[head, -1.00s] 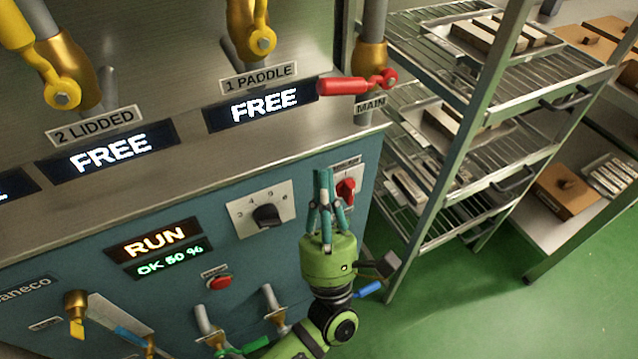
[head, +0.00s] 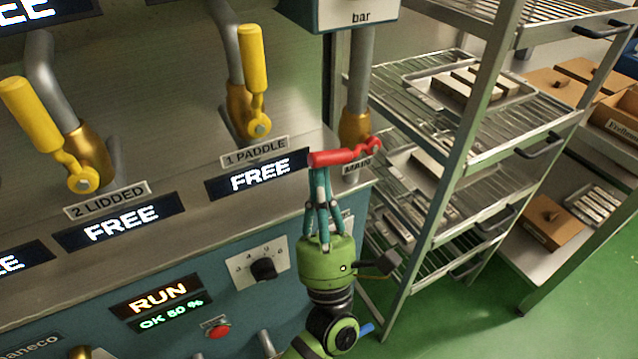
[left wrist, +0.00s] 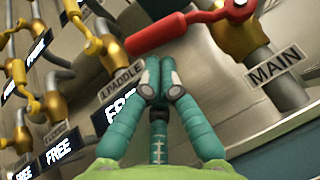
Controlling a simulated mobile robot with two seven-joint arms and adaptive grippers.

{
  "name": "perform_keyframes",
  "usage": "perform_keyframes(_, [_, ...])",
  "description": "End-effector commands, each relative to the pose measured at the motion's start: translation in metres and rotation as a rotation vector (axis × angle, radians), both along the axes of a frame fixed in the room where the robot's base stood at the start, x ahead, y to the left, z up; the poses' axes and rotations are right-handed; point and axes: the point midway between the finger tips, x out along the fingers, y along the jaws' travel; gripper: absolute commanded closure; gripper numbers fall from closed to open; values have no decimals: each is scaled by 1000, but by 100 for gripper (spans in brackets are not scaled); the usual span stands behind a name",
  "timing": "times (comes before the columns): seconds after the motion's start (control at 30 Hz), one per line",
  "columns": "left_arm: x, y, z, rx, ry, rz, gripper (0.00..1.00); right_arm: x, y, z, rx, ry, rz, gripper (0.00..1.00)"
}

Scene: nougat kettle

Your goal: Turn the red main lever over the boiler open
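The red main lever (head: 340,156) sits on a brass valve on the grey pipe above the MAIN label (head: 357,166). Its handle points left from the pivot, roughly level. In the left wrist view the red lever (left wrist: 178,30) lies across the top, beyond my fingertips. My left gripper (head: 319,178) comes up from below, its teal fingertips just under the handle's left end. In the left wrist view the left gripper's fingers (left wrist: 158,82) meet at the tips with nothing between them. Whether they touch the lever I cannot tell. My right gripper is not in view.
Yellow levers (head: 253,75) on brass valves stand left of the red one. A panel with a black dial (head: 264,269) and red button (head: 217,330) lies below. A wire rack (head: 470,130) with trays stands close on the right. A gauge box (head: 350,15) hangs above.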

Motion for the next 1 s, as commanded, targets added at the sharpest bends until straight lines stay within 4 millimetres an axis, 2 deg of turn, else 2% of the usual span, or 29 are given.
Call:
perform_keyframes(0.67, [-1,2,12,176,106,0,100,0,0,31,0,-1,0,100])
perform_keyframes(0.87, [-1,2,24,237,142,-1,100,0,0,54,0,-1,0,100])
perform_keyframes(1.0, [-1,2,36,237,141,0,100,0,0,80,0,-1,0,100])
